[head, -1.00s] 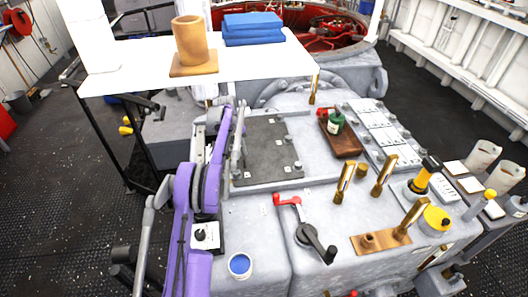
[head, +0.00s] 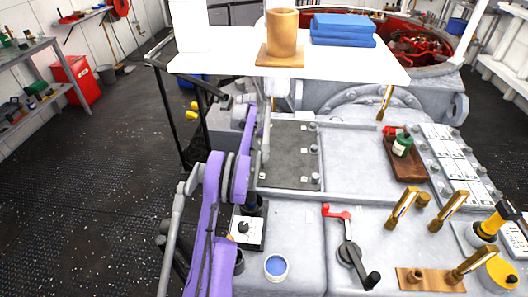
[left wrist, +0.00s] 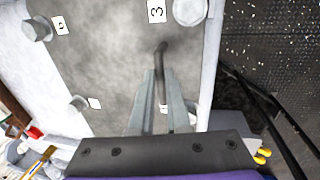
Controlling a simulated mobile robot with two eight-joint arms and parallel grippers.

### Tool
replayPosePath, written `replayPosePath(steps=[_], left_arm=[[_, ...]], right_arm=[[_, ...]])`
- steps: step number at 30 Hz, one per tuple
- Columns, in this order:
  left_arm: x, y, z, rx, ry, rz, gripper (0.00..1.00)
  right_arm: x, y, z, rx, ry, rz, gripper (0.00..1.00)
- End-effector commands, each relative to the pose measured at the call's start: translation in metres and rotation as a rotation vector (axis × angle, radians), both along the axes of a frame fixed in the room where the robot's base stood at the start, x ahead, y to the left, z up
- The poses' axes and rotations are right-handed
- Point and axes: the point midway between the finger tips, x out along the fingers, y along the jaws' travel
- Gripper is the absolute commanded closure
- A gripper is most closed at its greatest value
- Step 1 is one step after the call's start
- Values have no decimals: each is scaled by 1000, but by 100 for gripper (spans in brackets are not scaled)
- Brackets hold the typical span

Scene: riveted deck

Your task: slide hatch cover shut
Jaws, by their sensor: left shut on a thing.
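The hatch cover (head: 288,158) is a dark grey flat plate with bolts and small white labels, lying on the pale grey deck housing in the head view. It also fills much of the left wrist view (left wrist: 105,65), where a label reads 3. A dark bar handle (left wrist: 162,50) rises from the plate there. My left gripper (left wrist: 160,85) is shut on this handle, its two grey fingers on either side of it. In the head view my purple left arm covers the plate's left side and the fingers cannot be made out. My right gripper is not in view.
A white table (head: 330,62) with a tan cup (head: 282,22) and folded blue cloths (head: 343,28) stands beyond. A red-handled crank (head: 337,214), a blue-filled cup (head: 277,267), brass levers (head: 403,208) and a wooden tray (head: 402,163) sit near the plate.

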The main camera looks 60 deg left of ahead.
Motion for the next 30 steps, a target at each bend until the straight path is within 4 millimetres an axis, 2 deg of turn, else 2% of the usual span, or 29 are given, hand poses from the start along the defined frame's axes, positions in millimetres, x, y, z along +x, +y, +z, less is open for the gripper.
replayPosePath(steps=[4, 5, 9, 17, 20, 23, 30], left_arm=[[-4, 4, 1, 7, 5, 5, 100], [-4, 4, 1, 6, 4, 6, 80], [-3, 4, 1, 5, 3, 5, 55], [-2, 2, 1, 4, 2, 3, 55], [-3, 3, 8, 3, 2, 4, 55], [-6, 5, 22, 3, 3, 5, 55], [-14, 12, 71, 3, 3, 5, 55]], right_arm=[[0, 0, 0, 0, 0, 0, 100], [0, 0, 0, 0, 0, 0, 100], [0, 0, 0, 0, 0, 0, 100], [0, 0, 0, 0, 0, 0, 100], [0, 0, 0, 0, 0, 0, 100], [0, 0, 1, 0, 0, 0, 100], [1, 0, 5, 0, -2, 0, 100]])
